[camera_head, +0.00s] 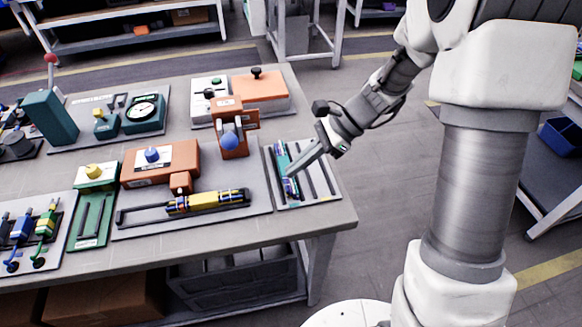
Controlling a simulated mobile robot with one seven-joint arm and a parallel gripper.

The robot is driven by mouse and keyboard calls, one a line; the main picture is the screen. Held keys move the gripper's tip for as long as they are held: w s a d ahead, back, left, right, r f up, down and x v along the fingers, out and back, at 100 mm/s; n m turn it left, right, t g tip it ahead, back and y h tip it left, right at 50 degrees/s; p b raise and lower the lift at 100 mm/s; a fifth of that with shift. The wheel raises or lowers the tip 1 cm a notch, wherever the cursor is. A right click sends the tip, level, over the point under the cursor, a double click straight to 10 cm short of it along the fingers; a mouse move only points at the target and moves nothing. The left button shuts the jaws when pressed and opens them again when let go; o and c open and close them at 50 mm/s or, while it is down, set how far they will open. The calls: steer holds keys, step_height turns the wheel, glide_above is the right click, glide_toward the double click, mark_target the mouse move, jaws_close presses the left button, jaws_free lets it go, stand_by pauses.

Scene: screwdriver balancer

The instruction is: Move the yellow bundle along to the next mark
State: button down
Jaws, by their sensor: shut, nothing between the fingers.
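The yellow bundle (207,201), a yellow block with dark and blue ends, lies in a long black track (140,216) at the front of the bench. Marks along the track are too small to make out. My gripper (291,173) is shut and empty. It points down to the left over the slotted tray (322,189) at the bench's right end, to the right of the bundle and apart from it. It partly hides the teal and blue-purple pieces (290,187) in that tray.
An orange block (160,162) and an orange clamp-like fixture with a blue knob (229,141) stand behind the track. A green fixture (92,215) and blue and green tools (46,220) are at left. The bench's right edge (350,212) is close to the tray.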

mark_target(234, 197)
steer(key=b+x, duration=0.1)
steer(key=x, duration=0.6)
steer(key=shift+a+f+b, duration=0.2)
steer(key=shift+f+b, duration=0.15)
steer(key=shift+b, duration=0.05)
steer(key=shift+s+a+r, duration=0.1)
steer(key=shift+s+a, duration=0.05)
steer(key=shift+a, duration=0.45)
steer(key=shift+s+a+r, duration=0.1)
steer(key=shift+s+a, duration=0.1)
steer(key=shift+a, duration=0.4)
steer(key=shift+s+a, duration=0.1)
steer(key=shift+a, duration=0.55)
steer(key=shift+a, duration=0.1)
steer(key=a, duration=0.1)
steer(key=s+a, duration=0.1)
steer(key=a, duration=0.1)
steer(key=shift+a, duration=0.15)
steer(key=shift+w, duration=0.1)
